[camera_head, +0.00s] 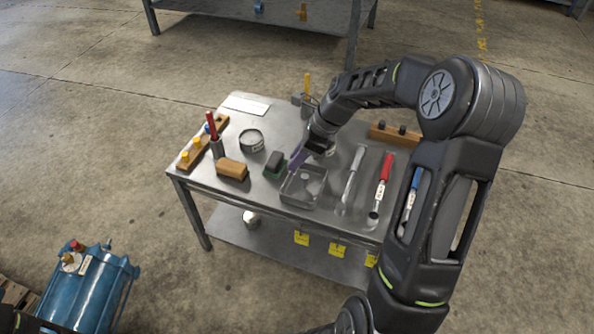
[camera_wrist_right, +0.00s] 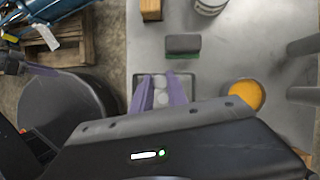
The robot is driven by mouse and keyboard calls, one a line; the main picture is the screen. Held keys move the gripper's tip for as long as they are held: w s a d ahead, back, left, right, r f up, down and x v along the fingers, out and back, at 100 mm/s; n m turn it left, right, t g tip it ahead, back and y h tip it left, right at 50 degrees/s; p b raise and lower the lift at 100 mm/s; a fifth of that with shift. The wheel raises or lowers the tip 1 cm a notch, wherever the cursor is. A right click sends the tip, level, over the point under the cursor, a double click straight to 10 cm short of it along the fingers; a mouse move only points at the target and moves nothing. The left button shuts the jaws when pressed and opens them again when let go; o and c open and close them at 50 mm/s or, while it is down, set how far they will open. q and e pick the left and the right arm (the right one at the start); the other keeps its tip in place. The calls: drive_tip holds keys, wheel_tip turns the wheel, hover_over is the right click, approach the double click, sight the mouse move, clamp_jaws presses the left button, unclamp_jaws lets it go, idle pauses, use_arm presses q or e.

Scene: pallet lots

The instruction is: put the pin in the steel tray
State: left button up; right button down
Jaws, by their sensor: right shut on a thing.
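The steel tray (camera_head: 300,203) sits near the table's front edge, to the left of the long-handled tools. Its far part also shows in the wrist view (camera_wrist_right: 192,84). My right gripper (camera_head: 298,160) is over the tray's back edge, with purple fingers pointing down and left. In the wrist view my right gripper (camera_wrist_right: 161,90) has its two fingers a little apart over the tray, shut on a small grey round piece, the pin (camera_wrist_right: 160,97). Another pale round shape shows close by, and I cannot tell whether it lies in the tray.
A dark block with a green base (camera_head: 274,164), a wooden block (camera_head: 231,169) and a round tin (camera_head: 251,140) stand left of the tray. A red-handled tool (camera_head: 385,168) lies to the right. A blue canister (camera_head: 88,290) stands on the floor.

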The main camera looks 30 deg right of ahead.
drive_tip(key=shift+f+b, duration=0.65)
drive_tip(key=shift+f, duration=1.7)
drive_tip(key=shift+f, duration=0.1)
drive_tip(key=c, duration=1.3)
unclamp_jaws()
drive_tip(key=p+v, duration=0.3)
drive_tip(key=v, duration=0.9)
